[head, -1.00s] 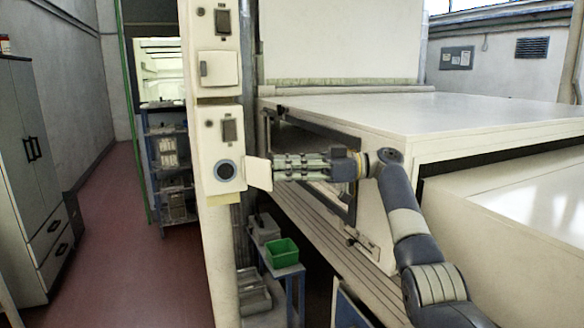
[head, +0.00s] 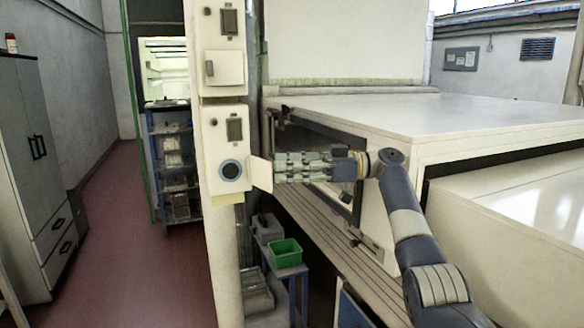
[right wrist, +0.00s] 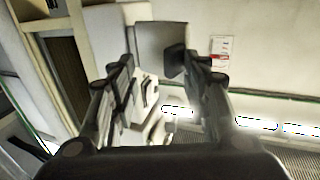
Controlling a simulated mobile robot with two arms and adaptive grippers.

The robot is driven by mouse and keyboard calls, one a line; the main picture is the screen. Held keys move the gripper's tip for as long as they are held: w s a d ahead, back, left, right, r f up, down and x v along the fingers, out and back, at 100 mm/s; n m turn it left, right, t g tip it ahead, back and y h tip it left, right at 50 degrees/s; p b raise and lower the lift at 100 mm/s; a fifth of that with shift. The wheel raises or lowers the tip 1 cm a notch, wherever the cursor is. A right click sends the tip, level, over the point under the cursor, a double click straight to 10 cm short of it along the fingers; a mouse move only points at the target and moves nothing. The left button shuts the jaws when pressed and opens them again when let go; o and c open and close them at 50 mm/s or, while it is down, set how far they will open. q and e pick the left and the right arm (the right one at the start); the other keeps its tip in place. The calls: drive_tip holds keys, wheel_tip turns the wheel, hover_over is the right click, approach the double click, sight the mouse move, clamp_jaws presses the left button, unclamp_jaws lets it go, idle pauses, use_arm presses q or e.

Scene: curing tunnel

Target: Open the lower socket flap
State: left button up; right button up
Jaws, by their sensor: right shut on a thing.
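The lower socket box (head: 213,150) is on the cream post. Its flap (head: 262,173) stands swung out to the right, and the round blue-ringed socket (head: 230,170) is uncovered. My right gripper (head: 279,166) reaches in from the right, level with the flap, and is shut on it. In the right wrist view the grey flap (right wrist: 155,42) with its dark tab (right wrist: 175,60) shows at the fingertips of my right gripper (right wrist: 160,68). The exact contact is hard to make out. My left gripper is not in view.
An upper box with a shut flap (head: 224,69) is above on the same post. The large white tunnel table (head: 420,115) lies right of the post, behind my right arm. A green bin (head: 285,252) is below. The floor aisle (head: 140,240) on the left is clear.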

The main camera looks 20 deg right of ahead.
drive_tip(key=shift+w+r, duration=0.2)
drive_tip(key=shift+r, duration=0.1)
wheel_tip(320, 180, up, 9)
drive_tip(key=shift+s+r, duration=0.15)
drive_tip(key=shift+r, duration=0.05)
idle(0.3)
drive_tip(key=shift+d, duration=0.1)
